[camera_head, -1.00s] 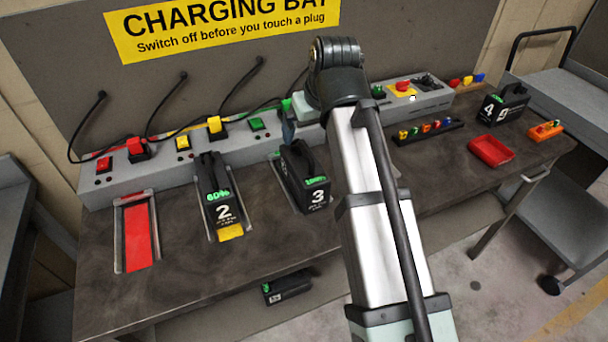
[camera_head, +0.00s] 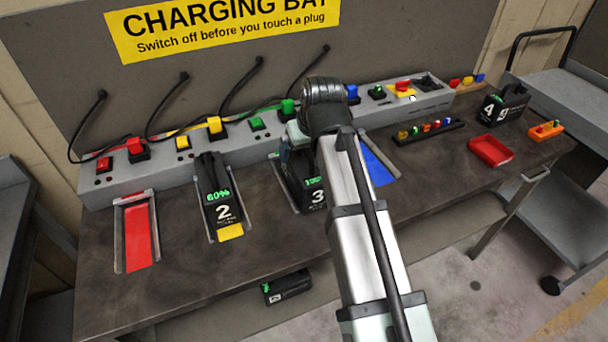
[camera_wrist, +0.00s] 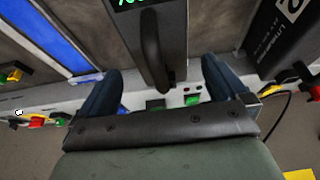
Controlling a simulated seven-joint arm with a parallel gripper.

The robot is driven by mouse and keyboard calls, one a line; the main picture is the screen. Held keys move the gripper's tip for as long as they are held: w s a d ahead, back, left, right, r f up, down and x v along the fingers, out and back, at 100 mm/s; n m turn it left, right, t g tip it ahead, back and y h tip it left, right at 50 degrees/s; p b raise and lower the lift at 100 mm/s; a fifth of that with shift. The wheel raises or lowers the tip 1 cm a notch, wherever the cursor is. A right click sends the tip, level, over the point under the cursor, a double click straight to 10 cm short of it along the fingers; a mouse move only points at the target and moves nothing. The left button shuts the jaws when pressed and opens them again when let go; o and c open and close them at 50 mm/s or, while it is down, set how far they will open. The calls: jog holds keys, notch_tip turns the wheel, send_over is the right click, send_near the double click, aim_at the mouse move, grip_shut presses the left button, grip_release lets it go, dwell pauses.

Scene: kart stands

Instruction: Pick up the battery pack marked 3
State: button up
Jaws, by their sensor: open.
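The battery pack marked 3 (camera_head: 298,176) is black with a top handle and a green readout. It stands upright in its bay on the bench, partly hidden by my arm in the head view. In the wrist view its handle (camera_wrist: 153,52) lies between my two blue fingers. My gripper (camera_wrist: 162,70) is open, with a finger on each side of the handle and visible gaps to both. In the head view my gripper is over the pack's back end and mostly hidden by my wrist.
Battery pack 2 (camera_head: 219,196) stands in the bay to the left. An empty red bay (camera_head: 137,236) is further left and an empty blue bay (camera_head: 378,165) is to the right. The grey charging strip (camera_head: 165,172) with plugs and switches runs behind. A red tray (camera_head: 490,151) lies right.

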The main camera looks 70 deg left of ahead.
jog(key=shift+x, duration=1.5)
jog(key=shift+c, duration=0.2)
jog(key=shift+r, duration=0.15)
grip_shut()
